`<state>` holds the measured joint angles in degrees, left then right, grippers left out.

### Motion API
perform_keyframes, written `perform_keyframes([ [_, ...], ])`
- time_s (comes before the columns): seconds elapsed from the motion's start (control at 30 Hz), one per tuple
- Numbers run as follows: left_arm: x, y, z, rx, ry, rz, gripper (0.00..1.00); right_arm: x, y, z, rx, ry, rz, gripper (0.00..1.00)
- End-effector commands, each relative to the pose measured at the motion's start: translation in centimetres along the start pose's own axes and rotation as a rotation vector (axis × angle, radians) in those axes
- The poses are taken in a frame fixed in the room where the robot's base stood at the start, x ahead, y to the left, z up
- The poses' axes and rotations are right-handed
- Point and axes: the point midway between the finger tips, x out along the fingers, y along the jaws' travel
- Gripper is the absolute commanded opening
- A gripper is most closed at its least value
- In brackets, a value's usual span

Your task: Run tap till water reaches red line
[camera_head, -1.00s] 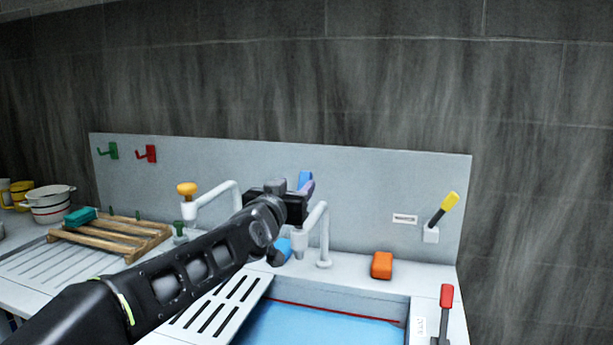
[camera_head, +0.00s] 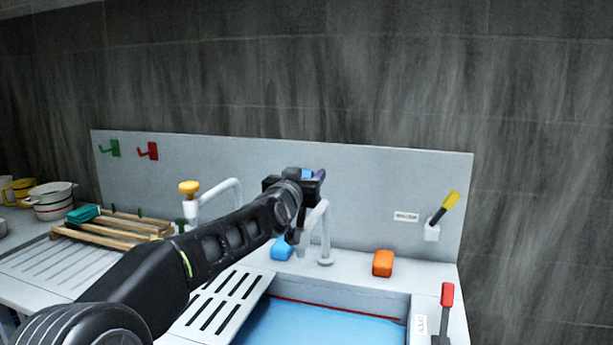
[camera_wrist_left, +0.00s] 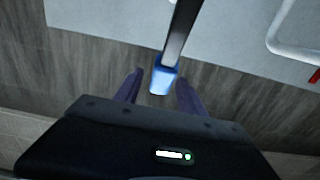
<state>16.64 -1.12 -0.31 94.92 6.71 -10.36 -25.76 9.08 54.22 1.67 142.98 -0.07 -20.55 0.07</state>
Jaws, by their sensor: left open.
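The sink basin (camera_head: 325,322) holds blue water, and a red line (camera_head: 340,308) runs along its far wall just above the water surface. A white tap spout (camera_head: 325,235) arches over the basin's back edge, partly hidden by my left arm. My left gripper (camera_head: 316,182) is in front of the back panel near the blue-ended tap lever. In the left wrist view the gripper (camera_wrist_left: 160,88) is open, with the lever's blue tip (camera_wrist_left: 162,77) between its two fingers. I cannot tell whether the fingers touch it. My right gripper is not in view.
An orange block (camera_head: 383,263) sits on the ledge behind the basin. A yellow-tipped lever (camera_head: 443,208) is on the back panel, a red-handled lever (camera_head: 446,300) at right. A second tap with a yellow knob (camera_head: 189,187) and a wooden rack (camera_head: 112,228) stand left.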

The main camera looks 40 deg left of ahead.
Motion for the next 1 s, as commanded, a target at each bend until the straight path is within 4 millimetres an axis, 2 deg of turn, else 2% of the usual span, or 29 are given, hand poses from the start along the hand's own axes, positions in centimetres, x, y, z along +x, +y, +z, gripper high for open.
perform_keyframes([
  [0.07, -0.01, 0.0, 0.0, 0.0, 0.0, 0.0, 0.46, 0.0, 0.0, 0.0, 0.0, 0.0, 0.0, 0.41],
  [0.6, -0.03, 0.01, -0.01, 0.0, 0.0, 0.0, 0.01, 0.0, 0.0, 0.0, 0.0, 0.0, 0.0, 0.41],
  [1.0, -0.03, 0.01, -0.01, 0.0, 0.0, 0.0, 0.0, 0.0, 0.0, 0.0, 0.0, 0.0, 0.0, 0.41],
])
